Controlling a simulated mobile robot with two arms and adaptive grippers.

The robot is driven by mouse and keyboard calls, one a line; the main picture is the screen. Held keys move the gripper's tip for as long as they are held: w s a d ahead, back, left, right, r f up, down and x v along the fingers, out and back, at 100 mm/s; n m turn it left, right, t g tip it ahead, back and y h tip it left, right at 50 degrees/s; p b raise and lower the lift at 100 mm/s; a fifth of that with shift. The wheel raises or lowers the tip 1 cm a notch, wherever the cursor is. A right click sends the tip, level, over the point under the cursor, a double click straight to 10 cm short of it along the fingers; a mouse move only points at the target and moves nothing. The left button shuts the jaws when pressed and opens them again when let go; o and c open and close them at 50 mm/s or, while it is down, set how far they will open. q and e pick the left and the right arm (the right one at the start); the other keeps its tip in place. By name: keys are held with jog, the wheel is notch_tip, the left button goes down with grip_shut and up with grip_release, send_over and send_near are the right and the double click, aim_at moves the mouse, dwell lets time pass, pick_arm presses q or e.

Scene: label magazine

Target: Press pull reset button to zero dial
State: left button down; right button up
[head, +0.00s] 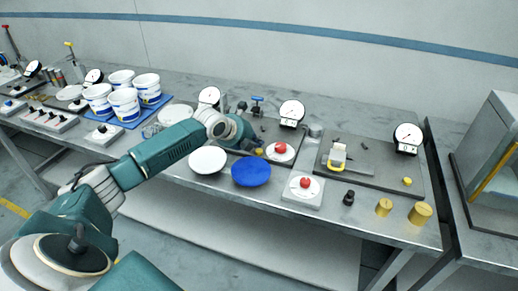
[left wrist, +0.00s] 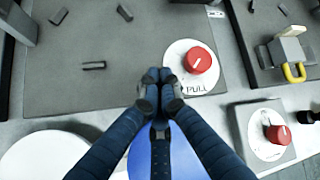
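A red button (head: 281,148) marked PULL in the wrist view sits on a round white plate at the front right of a dark board, below a white dial (head: 292,112). It also shows in the left wrist view (left wrist: 198,59). A second red button (head: 305,182) sits on a pale square block nearer the table's front edge; it is also in the wrist view (left wrist: 278,134). My left gripper (left wrist: 159,78) has its fingertips together with nothing seen between them, just left of the PULL button. Whether it touches the plate cannot be told. My right gripper is out of view.
A blue disc (head: 251,172) and a white disc (head: 208,160) are at the table's front edge. Brass weights (head: 420,213) stand at the front right.

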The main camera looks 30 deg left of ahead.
aim_at(257, 151)
pick_arm(q)
notch_tip(257, 151, up, 5)
jog(key=p, duration=0.4)
dwell(0.3)
dwell(0.4)
